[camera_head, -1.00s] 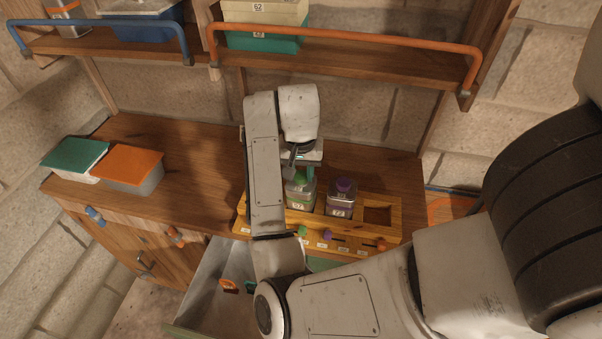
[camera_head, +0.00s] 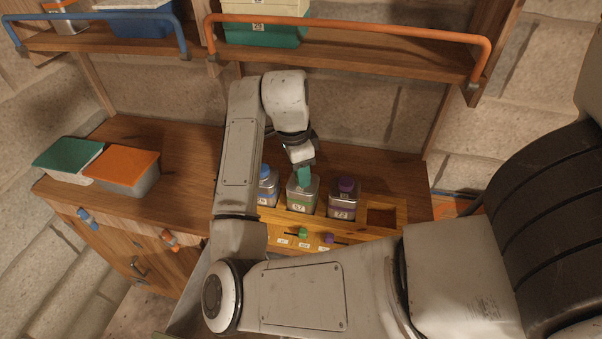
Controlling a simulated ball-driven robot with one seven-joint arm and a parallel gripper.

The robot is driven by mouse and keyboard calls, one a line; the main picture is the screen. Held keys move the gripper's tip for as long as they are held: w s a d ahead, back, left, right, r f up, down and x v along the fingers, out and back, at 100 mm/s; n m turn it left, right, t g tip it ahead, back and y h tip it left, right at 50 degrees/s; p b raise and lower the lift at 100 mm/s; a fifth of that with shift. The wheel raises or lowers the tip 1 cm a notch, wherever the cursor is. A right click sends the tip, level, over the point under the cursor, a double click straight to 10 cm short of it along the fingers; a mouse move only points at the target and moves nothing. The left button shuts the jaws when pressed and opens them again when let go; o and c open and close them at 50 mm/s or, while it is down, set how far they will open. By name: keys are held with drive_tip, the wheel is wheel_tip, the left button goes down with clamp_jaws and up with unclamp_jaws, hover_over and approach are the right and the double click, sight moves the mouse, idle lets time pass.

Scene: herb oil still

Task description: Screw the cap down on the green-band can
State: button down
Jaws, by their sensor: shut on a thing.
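The green-band can (camera_head: 302,198) stands upright in the wooden rack (camera_head: 358,229), between a blue-capped can (camera_head: 267,188) and a purple-capped can (camera_head: 343,199). My gripper (camera_head: 304,179) points down at the top of the green-band can.
The rack has an empty square slot (camera_head: 381,217) at its right end. Orange-lidded (camera_head: 122,165) and green-lidded (camera_head: 68,158) boxes sit on the bench at left. A shelf with an orange rail (camera_head: 350,28) hangs above. The bench's middle left is clear.

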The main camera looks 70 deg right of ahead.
drive_tip(key=shift+s+m, duration=0.15)
drive_tip(key=shift+m, duration=0.25)
drive_tip(key=c, duration=0.7)
unclamp_jaws()
drive_tip(key=shift+o, duration=0.2)
drive_tip(key=shift+c, duration=0.4)
